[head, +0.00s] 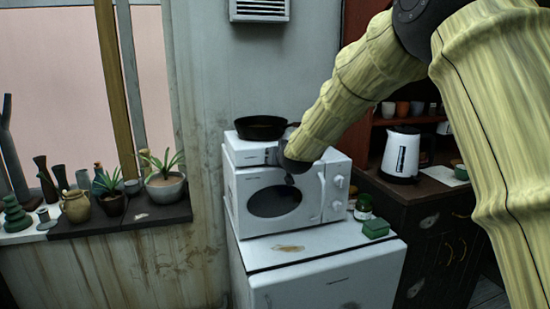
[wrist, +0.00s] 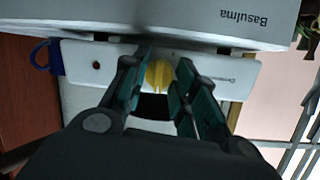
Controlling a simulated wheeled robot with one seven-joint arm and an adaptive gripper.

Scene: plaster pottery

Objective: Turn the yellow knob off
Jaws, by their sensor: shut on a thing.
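The yellow knob (wrist: 158,74) is on a white front panel (wrist: 210,74) in the wrist view. My gripper (wrist: 157,88) has its two dark green-padded fingers on either side of the knob, shut on it. In the head view my gripper (head: 276,155) is at the front of the small white appliance (head: 245,154) on top of the microwave. The knob is hidden there behind my gripper.
A dark pan (head: 261,128) sits on the small appliance. The microwave (head: 308,204) stands on a white cabinet (head: 330,285), with a green box (head: 376,228) to its right. A white kettle (head: 401,155) stands further right. Potted plants (head: 165,188) line the sill at left.

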